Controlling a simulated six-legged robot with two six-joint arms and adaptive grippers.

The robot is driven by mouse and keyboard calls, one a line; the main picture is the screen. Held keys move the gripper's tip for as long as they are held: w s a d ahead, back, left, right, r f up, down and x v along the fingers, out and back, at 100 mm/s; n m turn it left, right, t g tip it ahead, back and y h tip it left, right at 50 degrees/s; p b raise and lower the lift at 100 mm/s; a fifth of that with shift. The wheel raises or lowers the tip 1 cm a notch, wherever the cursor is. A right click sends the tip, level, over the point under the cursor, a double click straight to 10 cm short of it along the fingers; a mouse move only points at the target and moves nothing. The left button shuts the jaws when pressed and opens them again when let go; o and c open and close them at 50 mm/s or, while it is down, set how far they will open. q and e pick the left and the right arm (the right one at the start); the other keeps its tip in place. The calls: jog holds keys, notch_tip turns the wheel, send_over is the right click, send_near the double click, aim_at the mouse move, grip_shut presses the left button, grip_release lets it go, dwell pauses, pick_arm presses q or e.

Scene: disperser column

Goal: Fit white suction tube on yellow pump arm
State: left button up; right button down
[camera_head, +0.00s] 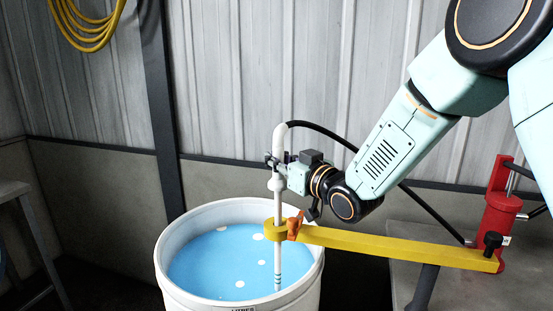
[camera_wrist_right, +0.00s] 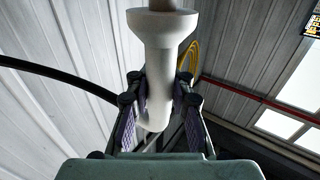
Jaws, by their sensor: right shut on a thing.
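The white suction tube (camera_head: 278,206) stands upright, with a bent top joined to a black hose and a wider collar below my gripper. My right gripper (camera_head: 275,165) is shut on the tube above the collar. In the right wrist view the tube (camera_wrist_right: 160,75) is between the two fingers (camera_wrist_right: 158,105). The yellow pump arm (camera_head: 400,246) reaches left from the red pump, and its ring end (camera_head: 269,230) is around or beside the tube; I cannot tell which. An orange lever (camera_head: 295,226) sits at that end. The tube's lower end shows over the blue liquid. My left gripper is not in view.
A white drum (camera_head: 172,279) of blue liquid (camera_head: 205,262) with white spots stands below the arm end. The red pump (camera_head: 497,215) stands on a grey bench (camera_head: 408,278) at right. The black hose (camera_head: 335,137) runs behind my arm. A dark post (camera_head: 160,110) stands behind the drum.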

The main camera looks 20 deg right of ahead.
aim_at(280, 193)
jog(key=shift+f+b, duration=2.75)
jog(key=shift+f, duration=1.2)
